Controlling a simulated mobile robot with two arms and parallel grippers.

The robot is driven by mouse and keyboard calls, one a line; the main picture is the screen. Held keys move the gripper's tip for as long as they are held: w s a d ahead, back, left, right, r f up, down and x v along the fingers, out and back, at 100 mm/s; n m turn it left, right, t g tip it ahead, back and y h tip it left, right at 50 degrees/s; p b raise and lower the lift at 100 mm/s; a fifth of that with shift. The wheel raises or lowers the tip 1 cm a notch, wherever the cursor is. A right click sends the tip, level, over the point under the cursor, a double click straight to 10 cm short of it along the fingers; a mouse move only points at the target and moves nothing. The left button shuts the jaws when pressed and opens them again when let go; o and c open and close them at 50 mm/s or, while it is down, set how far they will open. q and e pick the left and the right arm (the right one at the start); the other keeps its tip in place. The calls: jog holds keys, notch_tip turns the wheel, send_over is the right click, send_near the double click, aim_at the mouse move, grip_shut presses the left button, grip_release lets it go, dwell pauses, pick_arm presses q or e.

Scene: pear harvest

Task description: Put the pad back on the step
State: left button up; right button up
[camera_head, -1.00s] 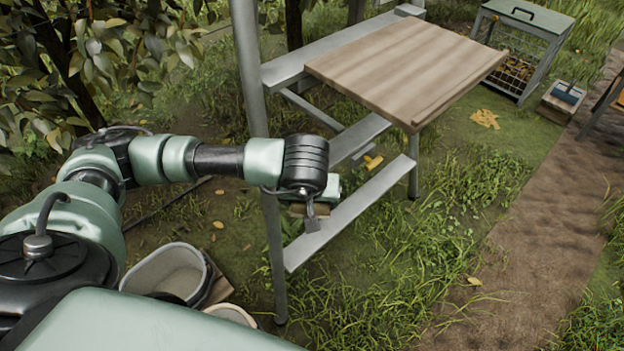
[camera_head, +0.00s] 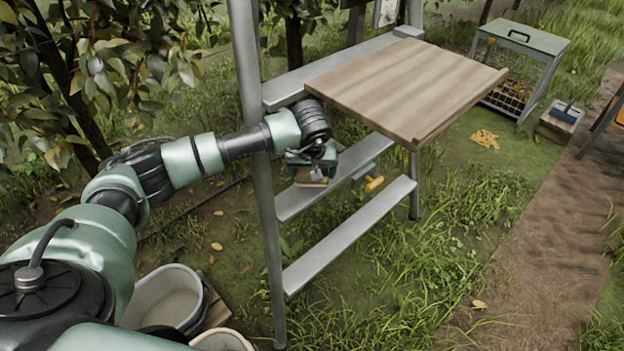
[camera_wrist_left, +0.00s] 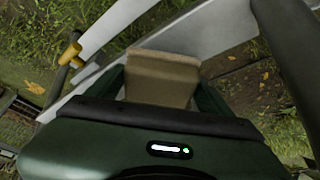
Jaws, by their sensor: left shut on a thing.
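My left gripper (camera_head: 312,180) is shut on the pad, a small tan block that shows between the fingers in the left wrist view (camera_wrist_left: 160,78). In the head view the pad (camera_head: 311,183) is mostly hidden by the gripper. The gripper holds it at the left end of the ladder's middle step (camera_head: 350,160), close to the left rail. I cannot tell whether the pad touches the step. The grey step also runs behind the pad in the left wrist view (camera_wrist_left: 215,30). The lower step (camera_head: 350,235) is bare. My right gripper is not in view.
A wooden board (camera_head: 405,90) sits above the steps on the right. The ladder's left rail (camera_head: 262,190) stands close to my left arm. A yellow fitting (camera_head: 374,183) is near the middle step. Buckets (camera_head: 165,297) stand below; leafy branches (camera_head: 100,60) hang at left.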

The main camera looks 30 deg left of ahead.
pick_arm(q)
jog(key=shift+w+a, duration=0.15)
jog(key=shift+w, duration=0.1)
jog(key=shift+f, duration=0.3)
notch_tip(320, 180, down, 2)
jog(key=shift+f, duration=0.55)
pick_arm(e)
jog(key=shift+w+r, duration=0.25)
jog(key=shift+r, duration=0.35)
